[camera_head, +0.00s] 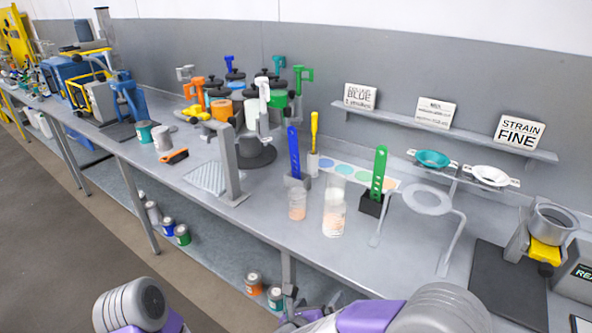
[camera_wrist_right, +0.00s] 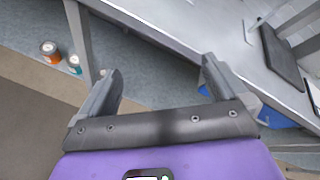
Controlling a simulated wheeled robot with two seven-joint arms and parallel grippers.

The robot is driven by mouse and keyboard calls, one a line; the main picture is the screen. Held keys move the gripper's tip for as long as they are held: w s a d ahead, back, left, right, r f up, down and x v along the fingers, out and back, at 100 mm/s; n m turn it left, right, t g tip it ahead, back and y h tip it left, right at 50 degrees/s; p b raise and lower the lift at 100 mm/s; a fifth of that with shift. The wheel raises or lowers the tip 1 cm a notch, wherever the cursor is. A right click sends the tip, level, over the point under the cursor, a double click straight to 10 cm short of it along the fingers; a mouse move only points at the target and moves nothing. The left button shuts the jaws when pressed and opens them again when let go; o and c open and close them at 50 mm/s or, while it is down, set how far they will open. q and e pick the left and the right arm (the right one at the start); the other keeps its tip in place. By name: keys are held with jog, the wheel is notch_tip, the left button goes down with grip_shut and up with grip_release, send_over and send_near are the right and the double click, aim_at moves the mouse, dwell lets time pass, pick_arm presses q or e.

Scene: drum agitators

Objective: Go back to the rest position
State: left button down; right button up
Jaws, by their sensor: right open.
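My right gripper (camera_head: 311,302) is low at the bottom middle of the head view, in front of the bench's front edge. In the right wrist view its two fingers (camera_wrist_right: 160,82) stand wide apart with nothing between them. Beyond them are the bench edge and the lower shelf. My left gripper is outside the head view; only part of my left arm shows at the bottom left.
A carousel of coloured pots (camera_head: 222,110) stands behind. Cans (camera_head: 253,283) sit on the lower shelf.

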jog(key=d+f+n+g+y, duration=0.2)
jog(key=f+n+y, duration=0.1)
jog(key=f+n, duration=0.65)
jog(key=d+f+n+g+y, duration=0.1)
jog(key=f+n+g+y, duration=0.15)
jog(key=f+n, duration=0.65)
jog(key=s+d+f+n+g+y, duration=0.1)
jog(key=s+f+n+g+y, duration=0.4)
jog(key=s+f+n, duration=0.7)
jog(key=s+n+g, duration=0.1)
jog(key=s, duration=0.3)
jog(key=shift+d, duration=0.25)
jog(key=shift+f, duration=0.1)
